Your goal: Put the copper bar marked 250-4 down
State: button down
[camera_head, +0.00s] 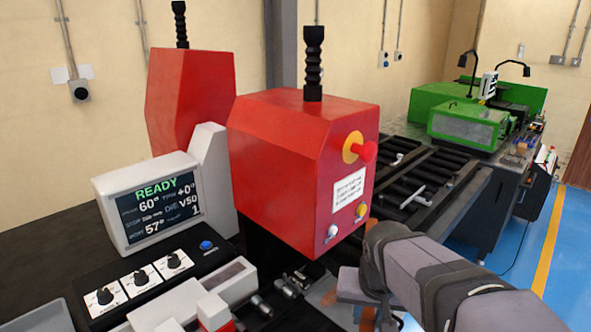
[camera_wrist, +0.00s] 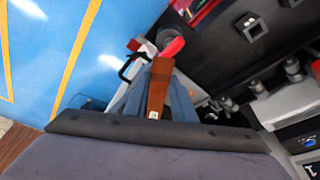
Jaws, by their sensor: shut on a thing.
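The copper bar (camera_wrist: 158,85) is a brown-orange strip in the wrist view, with a small pale label near its lower end. I cannot read the marking on it. My gripper (camera_wrist: 154,100) is shut on the bar, which points up and away between the blurred blue-grey fingers. In the head view my gripper and wrist (camera_head: 365,287) are at the lower right, below and in front of the red bender head (camera_head: 305,165). There the bar is mostly hidden and hard to make out.
The bender's screen (camera_head: 157,208) reads READY. Its control panel has several knobs (camera_head: 140,278). Bender posts (camera_wrist: 257,87) stand on the right of the wrist view. A dark roller table (camera_head: 425,185) and a green machine (camera_head: 468,125) stand behind. Blue floor (camera_wrist: 50,50) lies open at left.

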jog(key=d+f+n+b, duration=0.2)
jog(key=d+b, duration=0.1)
jog(key=d, duration=0.4)
jog(key=shift+d+f+y, duration=0.15)
jog(key=shift+d+y, duration=0.15)
jog(key=shift+y, duration=0.1)
jog(key=shift+a, duration=0.15)
